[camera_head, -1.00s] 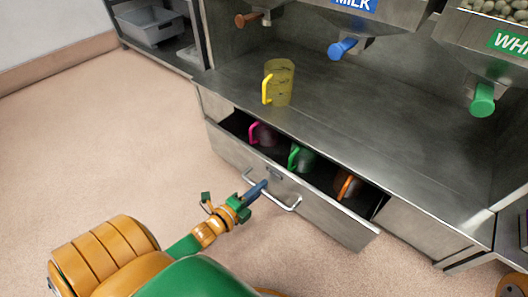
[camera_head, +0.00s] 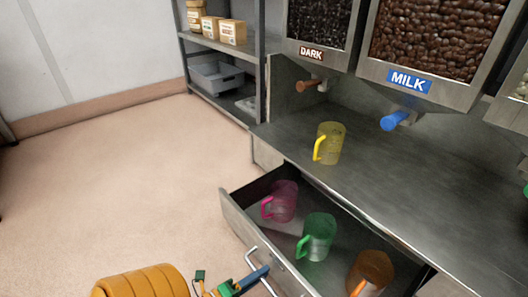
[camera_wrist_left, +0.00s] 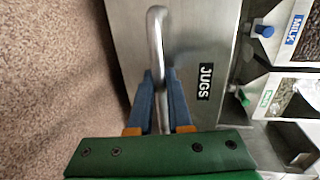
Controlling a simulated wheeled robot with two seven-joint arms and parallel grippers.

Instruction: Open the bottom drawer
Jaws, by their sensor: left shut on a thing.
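The bottom drawer (camera_head: 240,219) stands pulled well out from under the steel counter. Inside it are a pink-handled jug (camera_head: 281,202), a green-handled jug (camera_head: 319,235) and an orange-handled jug (camera_head: 373,270). My left gripper (camera_head: 262,273) is at the drawer's bar handle (camera_head: 253,254), low in the head view. In the left wrist view its blue fingers (camera_wrist_left: 160,85) are shut on the handle (camera_wrist_left: 157,40), in front of the drawer face with a "JUGS" label (camera_wrist_left: 204,82). My right gripper is not in view.
A yellow-handled jug (camera_head: 329,143) stands on the counter (camera_head: 380,170). Hoppers labelled DARK (camera_head: 311,53) and MILK (camera_head: 408,81) hang above. A shelf with a grey bin (camera_head: 218,76) is behind. The floor at the left is clear.

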